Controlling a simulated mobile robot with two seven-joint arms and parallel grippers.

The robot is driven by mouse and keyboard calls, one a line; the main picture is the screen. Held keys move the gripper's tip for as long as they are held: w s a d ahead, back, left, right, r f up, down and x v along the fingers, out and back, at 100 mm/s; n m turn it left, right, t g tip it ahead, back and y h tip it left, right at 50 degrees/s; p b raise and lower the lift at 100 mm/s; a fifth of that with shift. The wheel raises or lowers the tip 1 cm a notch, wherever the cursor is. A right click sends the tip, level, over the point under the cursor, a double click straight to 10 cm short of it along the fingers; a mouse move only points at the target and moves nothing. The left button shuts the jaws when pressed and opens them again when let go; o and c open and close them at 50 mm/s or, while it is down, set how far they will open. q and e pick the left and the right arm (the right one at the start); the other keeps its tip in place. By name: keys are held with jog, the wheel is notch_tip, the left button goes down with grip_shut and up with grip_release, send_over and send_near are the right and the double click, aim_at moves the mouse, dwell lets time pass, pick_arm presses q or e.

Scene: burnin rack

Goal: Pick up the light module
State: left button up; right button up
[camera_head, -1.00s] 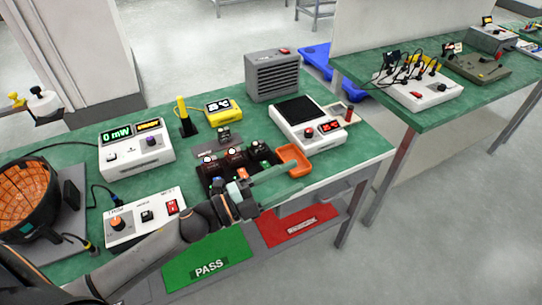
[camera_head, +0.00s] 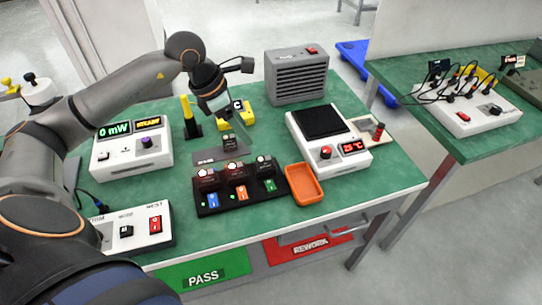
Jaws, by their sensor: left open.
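Three small dark modules with pale round tops sit in a black rack (camera_head: 240,203). They are a left one (camera_head: 208,178) by a blue tag, a middle one (camera_head: 236,174) by an orange tag and a right one (camera_head: 265,168) by a green tag. Another small dark module (camera_head: 230,142) stands on a dark grey pad (camera_head: 208,155) behind the rack. I cannot tell which is the light module.
An orange tray (camera_head: 304,185) lies right of the rack. A white hotplate device (camera_head: 330,148), a grey vented box (camera_head: 297,77), a yellow upright tool (camera_head: 190,115) and a white power meter (camera_head: 133,152) stand around. Green PASS (camera_head: 205,272) and red REWORK (camera_head: 310,243) panels are below.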

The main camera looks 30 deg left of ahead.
pick_arm(q)
send_over(264, 158)
jog(key=s+a, duration=0.2)
jog(key=f, duration=0.6)
jog(key=shift+d+f, duration=0.2)
jog(key=p+x, duration=0.1)
jog(key=x, duration=0.3)
jog(key=shift+w+d+f, duration=0.1)
jog(key=shift+d+f, duration=0.05)
jog(key=shift+f, duration=0.2)
grip_shut()
